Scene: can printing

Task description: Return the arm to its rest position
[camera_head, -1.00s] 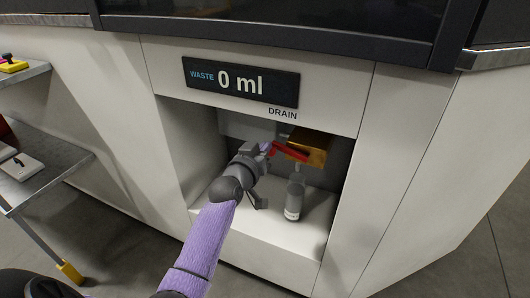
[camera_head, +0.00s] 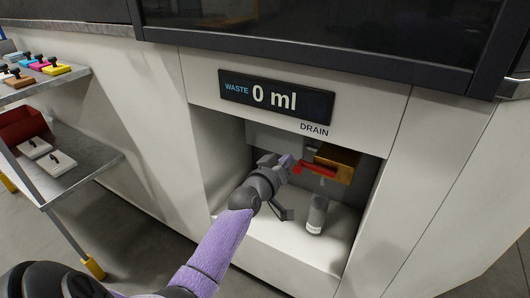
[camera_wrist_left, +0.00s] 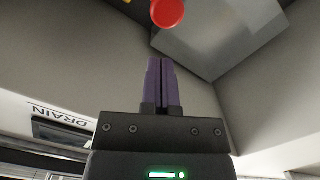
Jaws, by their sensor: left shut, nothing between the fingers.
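My left arm reaches from the bottom left into the drain recess in the head view. My left gripper (camera_head: 287,161) is at the recess, close to the red valve handle (camera_head: 312,168). In the left wrist view its purple fingers (camera_wrist_left: 161,82) are together with nothing between them. The round red end of the handle (camera_wrist_left: 167,13) shows just beyond the fingertips, apart from them in the picture. My right gripper is not in view.
A grey bottle (camera_head: 317,214) stands on the recess floor under the brass valve block (camera_head: 337,160). The recess walls enclose my gripper. A metal shelf (camera_head: 92,157) with coloured items stands at the left.

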